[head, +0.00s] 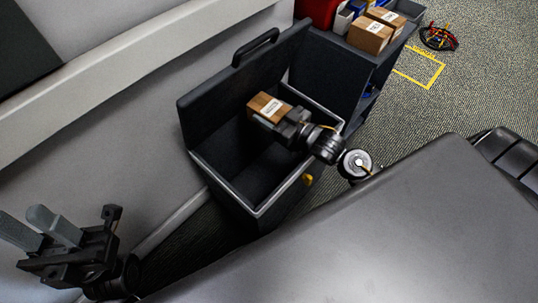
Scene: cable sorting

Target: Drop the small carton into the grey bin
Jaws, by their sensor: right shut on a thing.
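The small carton (266,106) is a brown box with a white label. My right gripper (276,119) is shut on it and holds it over the grey bin (206,179). The bin stands open, with its dark lid (228,86) raised at the back and a handle on the lid's top edge. The part of the bin's inside that shows looks empty; my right arm covers some of it. My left gripper (40,228) is at the lower left, apart from the bin, with its two grey fingers spread and nothing between them.
A dark shelf unit (334,71) right of the bin bears brown cartons (370,36), a red container (318,12) and other small items. A coiled bundle of cables (438,38) lies on the carpet near a yellow floor marking (432,74). A wall runs along the left.

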